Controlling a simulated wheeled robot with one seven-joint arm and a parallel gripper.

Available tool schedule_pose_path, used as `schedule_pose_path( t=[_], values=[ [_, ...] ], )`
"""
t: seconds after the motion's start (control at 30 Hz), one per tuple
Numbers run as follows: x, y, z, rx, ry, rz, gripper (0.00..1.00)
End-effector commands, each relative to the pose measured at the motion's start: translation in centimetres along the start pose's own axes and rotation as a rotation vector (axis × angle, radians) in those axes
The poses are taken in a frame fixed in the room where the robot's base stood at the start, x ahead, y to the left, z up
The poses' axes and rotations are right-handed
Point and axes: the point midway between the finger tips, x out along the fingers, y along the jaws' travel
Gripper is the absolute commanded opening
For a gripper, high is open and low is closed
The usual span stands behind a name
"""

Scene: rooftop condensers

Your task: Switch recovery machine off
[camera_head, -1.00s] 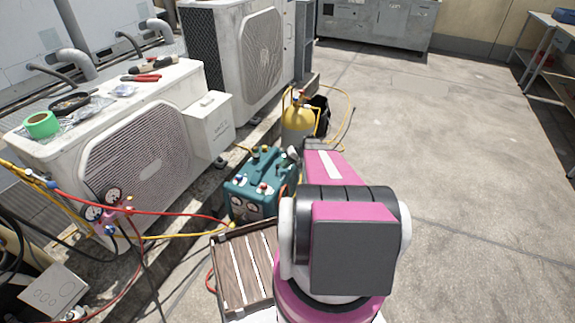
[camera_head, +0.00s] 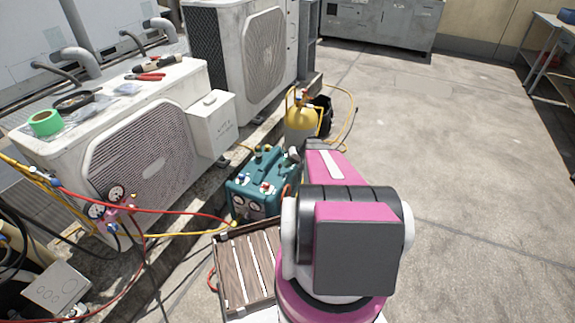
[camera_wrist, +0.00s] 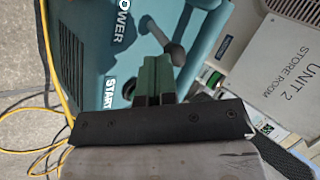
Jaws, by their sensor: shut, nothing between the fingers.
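The recovery machine (camera_head: 240,188) is a teal box with gauges and coloured knobs on the ground beside the condensers. In the wrist view its teal panel (camera_wrist: 97,58) fills the upper left, with POWER and START lettering. A dark grey lever-like part (camera_wrist: 155,30) stands out from the panel near the POWER lettering; I cannot tell its setting. My gripper (camera_wrist: 153,68) is shut and empty, with its dark green fingers in front of the panel. I cannot tell whether they touch it. In the head view my arm hides the gripper.
A yellow-topped cylinder (camera_head: 301,122) stands behind the machine. Red and yellow hoses run from the gauge manifold (camera_head: 112,205) at left. The condenser (camera_head: 145,150) flanks the machine. Open concrete lies to the right.

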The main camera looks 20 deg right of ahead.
Motion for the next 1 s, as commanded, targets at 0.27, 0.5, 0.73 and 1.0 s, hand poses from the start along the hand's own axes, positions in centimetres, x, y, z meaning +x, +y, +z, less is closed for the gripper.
schedule_pose_path(
  t=[0.27,0.5,0.73,1.0],
  values=[
    [-0.1,-0.9,1.0,-0.078,0.068,0.074,0.0],
    [0.1,-1.9,2.2,-0.199,0.176,0.188,0.0],
    [0.6,-2.5,3.1,-0.304,0.271,0.288,0.0],
    [0.8,-2.5,3.1,-0.333,0.3,0.317,0.0]
  ],
)
